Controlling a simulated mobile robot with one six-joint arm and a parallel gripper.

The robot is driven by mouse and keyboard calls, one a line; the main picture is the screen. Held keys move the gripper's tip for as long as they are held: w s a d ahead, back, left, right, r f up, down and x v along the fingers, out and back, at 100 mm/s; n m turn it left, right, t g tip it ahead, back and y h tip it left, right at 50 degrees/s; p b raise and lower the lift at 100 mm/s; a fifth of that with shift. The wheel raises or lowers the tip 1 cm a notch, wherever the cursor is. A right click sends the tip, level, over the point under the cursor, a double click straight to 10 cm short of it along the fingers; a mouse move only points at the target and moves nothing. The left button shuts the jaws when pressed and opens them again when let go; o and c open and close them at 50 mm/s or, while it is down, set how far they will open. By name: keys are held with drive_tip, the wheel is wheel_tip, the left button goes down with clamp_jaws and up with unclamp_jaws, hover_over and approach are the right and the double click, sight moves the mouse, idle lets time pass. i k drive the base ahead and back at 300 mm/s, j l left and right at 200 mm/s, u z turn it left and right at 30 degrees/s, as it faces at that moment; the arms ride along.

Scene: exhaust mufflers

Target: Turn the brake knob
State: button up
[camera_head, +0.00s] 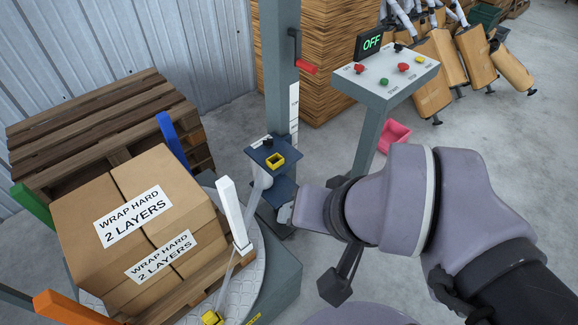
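A dark blue carriage (258,152) is mounted low on the grey column. On its top plate are a small black knob-like piece (267,142) and a yellow square piece with a dark hollow (275,160). No label shows which is the brake knob. A pale film roll (260,179) sits under the top plate. My gripper (285,214) is at the end of my purple-grey arm, just below and right of the carriage, beside its lower plate. Its fingers are too small and partly hidden, so I cannot tell if they are open or touching anything.
Taped boxes (135,225) stand on a pallet on the round turntable (242,290), among coloured posts. A white post (233,212) stands close left of the carriage. A control stand (385,75) reads OFF. A red-handled crank (305,67) juts from the column.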

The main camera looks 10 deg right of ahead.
sight(269, 143)
drive_tip(key=u, duration=1.35)
drive_tip(key=z, duration=1.35)
drive_tip(key=i+l+u, duration=0.1)
drive_tip(key=l+u, duration=0.3)
drive_tip(key=l, duration=0.2)
drive_tip(key=l+u, duration=0.45)
drive_tip(key=l, duration=0.2)
drive_tip(key=i+l+u, duration=0.35)
drive_tip(key=u, duration=0.15)
drive_tip(key=i+l+u, duration=0.3)
drive_tip(key=l+u, duration=0.15)
drive_tip(key=l, duration=0.15)
